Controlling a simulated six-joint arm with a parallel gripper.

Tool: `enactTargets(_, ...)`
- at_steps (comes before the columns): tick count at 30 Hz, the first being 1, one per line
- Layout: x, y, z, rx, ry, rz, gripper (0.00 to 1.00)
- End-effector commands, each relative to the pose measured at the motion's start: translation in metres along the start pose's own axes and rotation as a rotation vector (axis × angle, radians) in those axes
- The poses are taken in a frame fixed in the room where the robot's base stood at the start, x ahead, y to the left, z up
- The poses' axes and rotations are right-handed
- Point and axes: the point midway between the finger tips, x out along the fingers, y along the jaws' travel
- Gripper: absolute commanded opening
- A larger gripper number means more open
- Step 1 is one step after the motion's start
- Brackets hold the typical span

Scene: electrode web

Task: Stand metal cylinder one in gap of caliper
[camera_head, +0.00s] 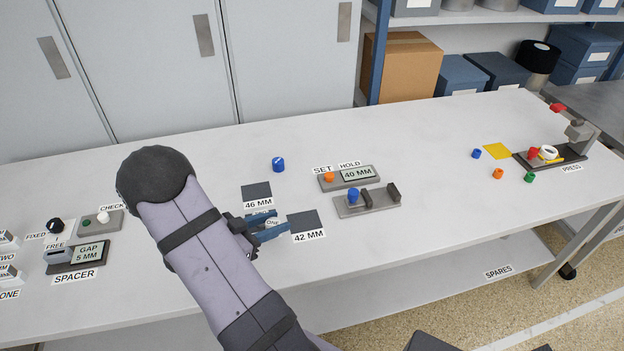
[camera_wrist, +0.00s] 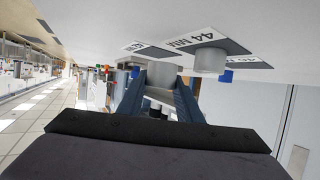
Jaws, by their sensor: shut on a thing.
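My gripper (camera_head: 262,227) is low over the left-middle of the table. It is shut on a metal cylinder, and a small ONE tag shows between its fingers. In the wrist view, whose picture is upside down, a grey cylinder (camera_wrist: 160,75) sits between the fingers (camera_wrist: 158,98). Whether it touches the table cannot be told. The caliper (camera_head: 374,209) lies to the right of my gripper, with a blue knob (camera_head: 353,195) at its left end and a dark upright jaw (camera_head: 393,192) at its right. Nothing stands in its gap.
A second grey cylinder (camera_wrist: 210,62) is by the 44 MM pad. The 46 MM pad (camera_head: 257,192) and 42 MM pad (camera_head: 304,220) look bare. A blue knob-like piece (camera_head: 278,165) stands behind. The SET/HOLD box (camera_head: 347,177) reads 40 MM behind the caliper. The spacer (camera_head: 80,254) is left.

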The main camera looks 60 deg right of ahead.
Motion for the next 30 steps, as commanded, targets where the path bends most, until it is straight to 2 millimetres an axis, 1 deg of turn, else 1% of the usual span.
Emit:
enactTargets(1, 0.018, 0.004, -0.008, 0.023, 0.001, 0.041, 0.07)
enactTargets(6, 0.064, 0.011, -0.037, 0.063, 0.001, 0.137, 0.07)
enactTargets(11, 0.102, 0.012, -0.067, 0.080, 0.003, 0.179, 0.07)
enactTargets(12, 0.110, 0.011, -0.075, 0.080, 0.003, 0.179, 0.07)
enactTargets(14, 0.120, 0.006, -0.087, 0.076, 0.003, 0.170, 0.07)
enactTargets(15, 0.125, 0.001, -0.096, 0.072, 0.004, 0.156, 0.07)
enactTargets(17, 0.130, -0.011, -0.106, 0.057, 0.003, 0.124, 0.07)
enactTargets(23, 0.125, -0.064, -0.131, -0.014, 0.003, -0.042, 0.07)
enactTargets(24, 0.124, -0.076, -0.134, -0.032, 0.004, -0.085, 0.07)
enactTargets(27, 0.119, -0.103, -0.138, -0.082, 0.003, -0.197, 0.07)
enactTargets(30, 0.116, -0.116, -0.133, -0.116, 0.001, -0.272, 0.07)
